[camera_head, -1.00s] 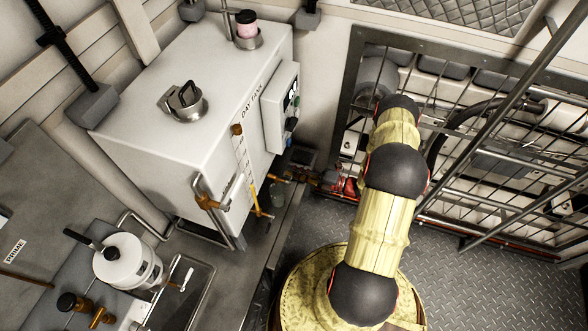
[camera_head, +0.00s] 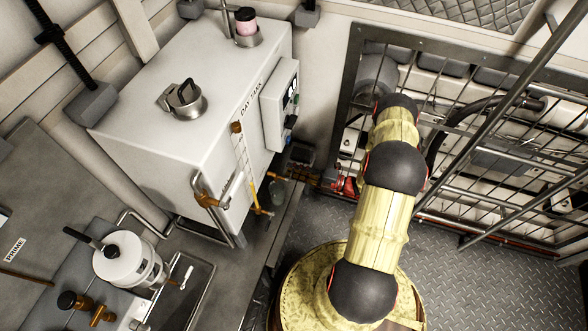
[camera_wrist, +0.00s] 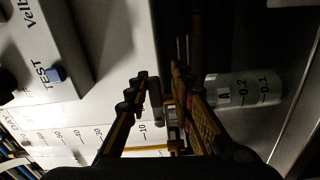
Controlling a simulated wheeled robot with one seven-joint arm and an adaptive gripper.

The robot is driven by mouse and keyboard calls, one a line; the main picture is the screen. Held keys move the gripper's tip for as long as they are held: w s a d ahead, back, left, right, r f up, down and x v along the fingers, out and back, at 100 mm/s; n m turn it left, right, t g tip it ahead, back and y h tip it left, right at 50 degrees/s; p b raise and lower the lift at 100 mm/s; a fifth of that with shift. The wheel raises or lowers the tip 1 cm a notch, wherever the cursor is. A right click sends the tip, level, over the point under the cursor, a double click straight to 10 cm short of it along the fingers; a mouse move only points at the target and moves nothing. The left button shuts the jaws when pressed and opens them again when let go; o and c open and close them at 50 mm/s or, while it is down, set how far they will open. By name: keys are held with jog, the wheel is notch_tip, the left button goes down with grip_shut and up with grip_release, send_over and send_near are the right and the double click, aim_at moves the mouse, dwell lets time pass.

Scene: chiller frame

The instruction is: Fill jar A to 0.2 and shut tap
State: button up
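Jar A (camera_wrist: 232,90) is a clear cylinder with a label "A" and marks 0.2 and 0.1, turned sideways in the wrist view. I cannot tell its liquid level. A small dark jar shape (camera_head: 278,188) shows below the tank's side in the head view. My gripper (camera_wrist: 162,82) has its two fingers apart, beside the jar's label end. A small grey and brass fitting (camera_wrist: 156,96), perhaps the tap, shows between them; contact and its setting are unclear.
The white day tank (camera_head: 190,95) carries a sight gauge (camera_head: 245,168) and a control box (camera_head: 281,105); its TEST button (camera_wrist: 56,75) shows in the wrist view. A barred cage (camera_head: 480,170) stands right. A white pot (camera_head: 125,260) stands front left. The floor before the cage is clear.

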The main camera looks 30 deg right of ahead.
jog(key=shift+o, duration=1)
jog(key=shift+r, duration=0.1)
jog(key=v, duration=1.2)
jog(key=shift+w+a, duration=0.1)
